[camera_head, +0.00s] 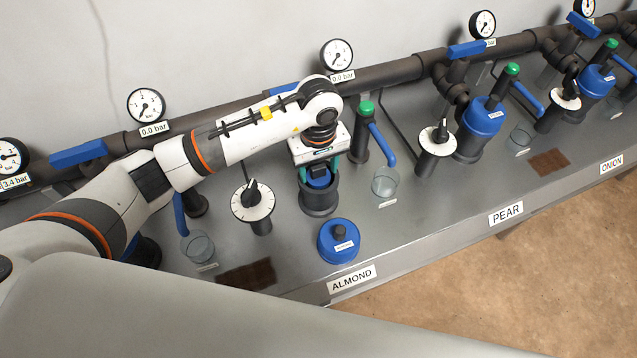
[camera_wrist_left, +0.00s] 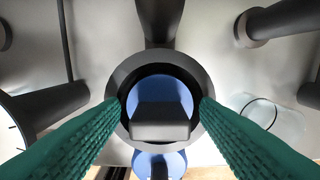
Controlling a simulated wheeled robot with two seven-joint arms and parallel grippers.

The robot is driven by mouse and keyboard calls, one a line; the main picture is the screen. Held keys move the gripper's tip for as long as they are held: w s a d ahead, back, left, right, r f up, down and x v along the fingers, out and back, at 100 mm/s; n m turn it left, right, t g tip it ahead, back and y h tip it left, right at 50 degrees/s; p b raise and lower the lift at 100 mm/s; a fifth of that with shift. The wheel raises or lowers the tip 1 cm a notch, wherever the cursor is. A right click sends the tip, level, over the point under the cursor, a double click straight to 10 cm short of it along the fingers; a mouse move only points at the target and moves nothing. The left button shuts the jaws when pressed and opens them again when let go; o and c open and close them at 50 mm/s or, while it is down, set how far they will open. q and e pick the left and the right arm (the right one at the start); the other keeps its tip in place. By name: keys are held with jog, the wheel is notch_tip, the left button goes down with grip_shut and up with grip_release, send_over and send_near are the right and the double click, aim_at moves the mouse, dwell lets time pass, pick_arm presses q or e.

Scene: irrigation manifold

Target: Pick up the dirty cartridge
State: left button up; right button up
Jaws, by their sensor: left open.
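The cartridge shows a blue top (camera_wrist_left: 172,90) with a dark grey grip block (camera_wrist_left: 160,121), seated inside the open black filter housing (camera_wrist_left: 203,77) in the left wrist view. In the head view the housing (camera_head: 319,204) stands at the ALMOND station, and the cartridge's blue top (camera_head: 319,177) shows in its mouth. My left gripper (camera_head: 319,174) points down over it. Its green fingers (camera_wrist_left: 159,105) are open on either side of the grip block, apart from it. The cartridge's body is hidden in the housing, so dirt on it cannot be seen. My right gripper is not in view.
A removed blue lid (camera_head: 338,243) lies on the bench in front of the housing. A white dial valve (camera_head: 251,204) stands to the left, a green-topped post (camera_head: 364,130) and a clear cup (camera_head: 385,182) to the right. A brown mat (camera_head: 247,275) lies near the front edge.

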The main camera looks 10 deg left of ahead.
pick_arm(q)
jog(key=shift+c, duration=0.6)
grip_shut()
jog(key=shift+r, duration=0.1)
